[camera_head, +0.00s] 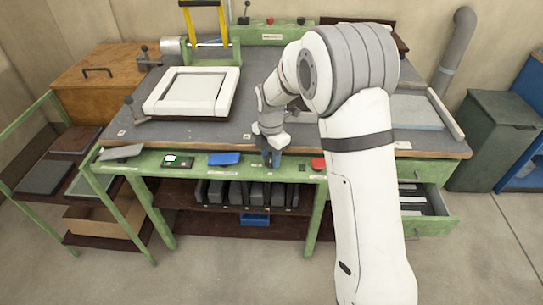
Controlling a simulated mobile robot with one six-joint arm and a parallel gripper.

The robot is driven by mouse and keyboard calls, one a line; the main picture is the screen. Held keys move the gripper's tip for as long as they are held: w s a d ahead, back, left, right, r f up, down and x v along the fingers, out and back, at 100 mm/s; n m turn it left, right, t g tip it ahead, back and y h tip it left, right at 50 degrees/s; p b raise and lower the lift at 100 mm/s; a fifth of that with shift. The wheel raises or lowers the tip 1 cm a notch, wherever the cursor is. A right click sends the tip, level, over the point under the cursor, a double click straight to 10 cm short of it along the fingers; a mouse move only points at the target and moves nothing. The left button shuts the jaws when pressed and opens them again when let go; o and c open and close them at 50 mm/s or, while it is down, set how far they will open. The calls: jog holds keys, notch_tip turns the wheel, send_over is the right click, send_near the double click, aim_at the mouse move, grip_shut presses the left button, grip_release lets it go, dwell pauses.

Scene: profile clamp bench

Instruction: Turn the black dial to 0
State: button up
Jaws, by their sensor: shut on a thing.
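My gripper (272,160) points down at the green front rail of the bench, between a blue block and a red button. Its jaws are shut at the rail, on what appears to be the black dial. The dial is hidden behind the fingers, so its pointer and the 0 mark cannot be read. The green front rail (200,170) carries several small controls and labels.
On the rail are a small lit display (170,158), a blue block (224,159) and a red button (318,163), close to my gripper. A white frame (150,103) lies on the grey bench top. An open drawer (440,222) juts out at the right.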

aim_at(271, 159)
dwell(0.3)
jog(key=o, duration=0.7)
jog(key=shift+r, duration=0.1)
notch_tip(271, 159, up, 8)
jog(key=shift+f, duration=0.15)
